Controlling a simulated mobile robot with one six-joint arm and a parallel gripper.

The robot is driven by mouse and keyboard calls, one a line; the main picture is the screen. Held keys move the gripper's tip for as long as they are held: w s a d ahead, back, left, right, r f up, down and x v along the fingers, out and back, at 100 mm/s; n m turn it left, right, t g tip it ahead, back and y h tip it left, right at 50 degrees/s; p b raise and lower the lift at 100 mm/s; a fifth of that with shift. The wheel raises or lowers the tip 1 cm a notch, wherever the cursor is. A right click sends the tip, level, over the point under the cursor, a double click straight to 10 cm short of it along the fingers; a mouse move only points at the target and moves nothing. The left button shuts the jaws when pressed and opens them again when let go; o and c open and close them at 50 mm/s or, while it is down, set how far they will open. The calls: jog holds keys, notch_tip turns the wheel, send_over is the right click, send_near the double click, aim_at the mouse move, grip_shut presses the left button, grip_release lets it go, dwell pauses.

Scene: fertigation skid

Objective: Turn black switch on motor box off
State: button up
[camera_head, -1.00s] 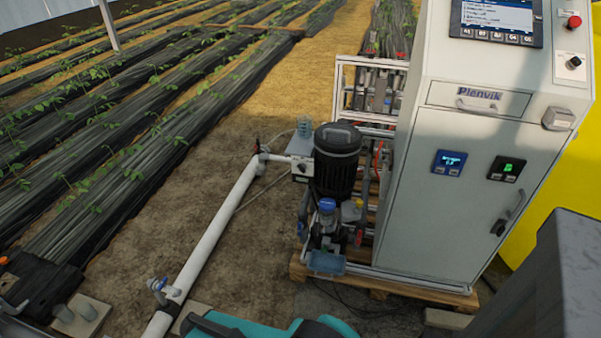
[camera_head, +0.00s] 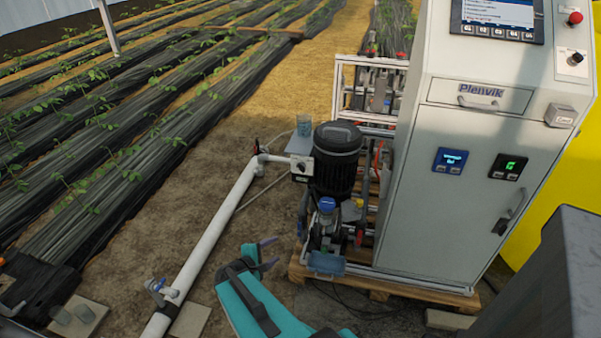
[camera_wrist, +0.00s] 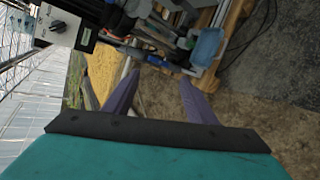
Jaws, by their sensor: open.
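The motor box (camera_head: 302,174) is a small light box on the left side of the black pump motor (camera_head: 337,155), with a dark switch (camera_head: 301,167) on its face. In the wrist view the motor box (camera_wrist: 72,38) is at the upper left, seen tilted, with the black switch (camera_wrist: 58,27) on its face. The switch's exact setting is too small to tell. My gripper (camera_head: 272,251) is open and empty, below and left of the box and apart from it. Its two purple fingers also show in the wrist view (camera_wrist: 160,78).
The grey control cabinet (camera_head: 455,200) stands right of the pump on a wooden pallet (camera_head: 390,283). A white pipe (camera_head: 215,225) runs along the ground on the left. A shelf with a clear cup (camera_head: 304,126) sits just above the box. Bare soil lies left of the pump.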

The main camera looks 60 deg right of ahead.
jog(key=w+d+r+n+t+h+b, duration=0.1)
jog(key=d+r+n+t+h, duration=0.4)
jog(key=d+r, duration=1)
jog(key=n, duration=0.3)
jog(key=shift+w+d+r, duration=0.15)
jog(key=shift+w+r, duration=0.05)
jog(key=shift+w, duration=0.1)
jog(key=shift+d+f+b, duration=0.1)
jog(key=shift+d+b, duration=0.15)
jog(key=shift+b, duration=0.45)
jog(key=b+x, duration=0.2)
jog(key=b, duration=0.2)
jog(key=shift+w+d, duration=0.1)
jog(key=shift+d, duration=0.2)
jog(key=b+x, duration=0.2)
jog(key=b, duration=0.5)
jog(key=shift+w+d, duration=0.1)
jog(key=shift+d, duration=0.1)
